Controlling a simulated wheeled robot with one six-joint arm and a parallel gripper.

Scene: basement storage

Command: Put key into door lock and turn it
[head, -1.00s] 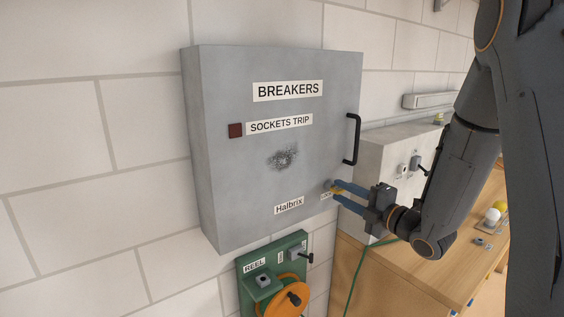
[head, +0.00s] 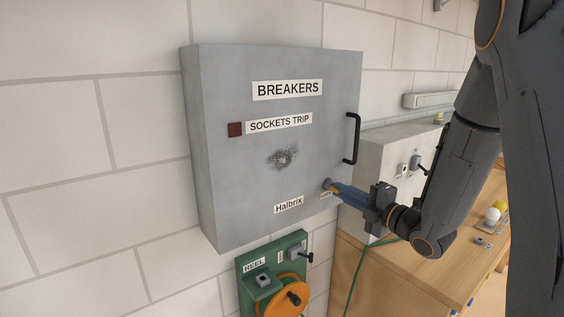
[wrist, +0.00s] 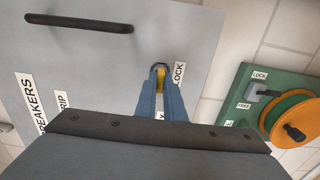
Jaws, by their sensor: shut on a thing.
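The grey breaker cabinet (head: 235,150) hangs on the wall with its door shut. Its round lock (head: 326,184) is at the lower right of the door, beside a LOCK label (wrist: 179,75). The yellow key (head: 335,189) is at the lock, and it also shows in the wrist view (wrist: 161,77). Its front end meets the lock; how deep it sits is hidden. My gripper (head: 341,191) has its blue fingers shut on the key, coming from the right. The fingers also show in the wrist view (wrist: 161,98).
A black door handle (head: 353,139) stands out above the lock. Below the cabinet is a green panel (head: 249,279) with an orange reel (head: 280,302). A grey box (head: 385,160) and a wooden bench (head: 400,272) stand to the right.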

